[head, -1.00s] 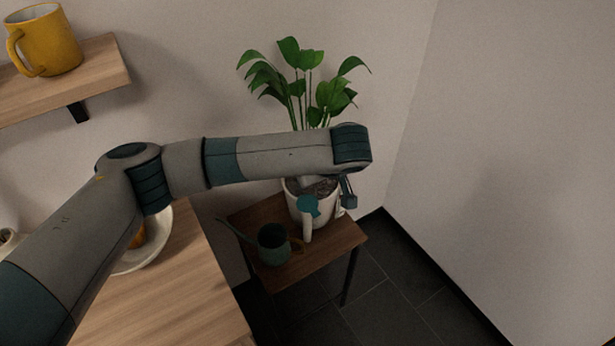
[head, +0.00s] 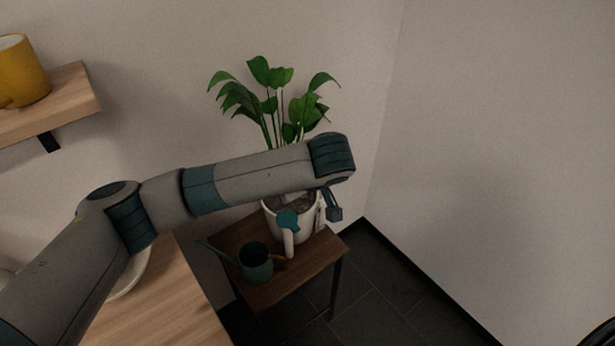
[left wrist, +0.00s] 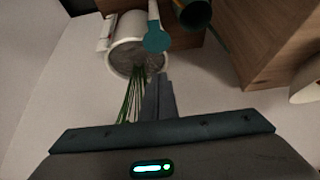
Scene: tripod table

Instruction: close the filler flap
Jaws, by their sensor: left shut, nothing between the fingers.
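The filler flap is a teal disc (head: 288,219) at the top of a white filler spout (head: 289,244) on the front of a white plant pot (head: 305,226). In the left wrist view the flap (left wrist: 156,40) shows its broad face beside the pot rim (left wrist: 112,58); its exact angle is hard to tell. My left gripper (head: 334,212) points down at the right side of the pot, apart from the flap. In the left wrist view its fingers (left wrist: 160,82) are together and empty, over the plant stems. My forearm hides part of the plant. My right gripper is not in view.
The pot stands on a small dark wooden table (head: 290,288). A green watering can (head: 256,264) stands close at its left. A wooden counter (head: 165,310) with a pale bowl is at the left, and walls rise behind and at right.

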